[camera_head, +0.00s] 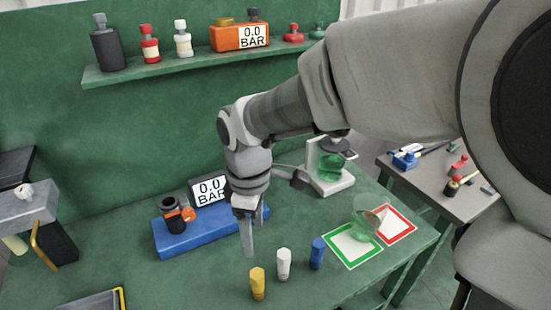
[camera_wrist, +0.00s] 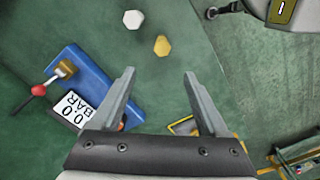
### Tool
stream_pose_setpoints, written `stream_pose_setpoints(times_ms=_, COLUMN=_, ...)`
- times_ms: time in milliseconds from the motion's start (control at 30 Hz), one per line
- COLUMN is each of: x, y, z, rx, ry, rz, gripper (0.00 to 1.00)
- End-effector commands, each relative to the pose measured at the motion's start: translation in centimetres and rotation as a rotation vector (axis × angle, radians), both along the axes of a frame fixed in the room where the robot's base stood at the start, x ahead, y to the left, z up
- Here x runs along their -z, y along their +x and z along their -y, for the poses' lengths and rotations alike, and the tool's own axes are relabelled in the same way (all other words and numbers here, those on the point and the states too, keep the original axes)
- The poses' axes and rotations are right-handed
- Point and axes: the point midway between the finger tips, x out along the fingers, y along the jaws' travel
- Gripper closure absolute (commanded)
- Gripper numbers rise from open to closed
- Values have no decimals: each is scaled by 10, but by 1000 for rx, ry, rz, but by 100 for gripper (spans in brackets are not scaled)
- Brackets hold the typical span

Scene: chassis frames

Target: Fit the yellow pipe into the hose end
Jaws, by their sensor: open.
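The yellow pipe (camera_head: 258,283) stands upright on the green bench near its front edge, at the left end of a short row. It also shows in the wrist view (camera_wrist: 162,46), just beyond and between my fingertips. My gripper (camera_head: 247,238) is open and empty above the bench, pointing down, behind and a little left of the yellow pipe; its two fingers are spread apart in the wrist view (camera_wrist: 159,76). A blue block (camera_head: 180,236) with a 0.0 BAR display holds dark cylindrical fittings (camera_head: 173,213), one orange-ringed. I cannot tell which part is the hose end.
A white pipe (camera_head: 283,264) and a blue pipe (camera_head: 317,252) stand right of the yellow one. Green-framed (camera_head: 350,247) and red-framed (camera_head: 398,224) mats lie at right, with a glass beaker (camera_head: 365,218). A white stand (camera_head: 330,165) is behind. A shelf (camera_head: 160,72) hangs above.

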Motion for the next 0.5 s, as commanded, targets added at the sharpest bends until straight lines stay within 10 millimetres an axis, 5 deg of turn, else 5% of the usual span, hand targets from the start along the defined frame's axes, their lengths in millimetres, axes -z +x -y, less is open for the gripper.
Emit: stream_pose_setpoints(times_ms=500, x=99, y=-1, z=0, rx=-3, ry=-2, rz=-5, gripper=23)
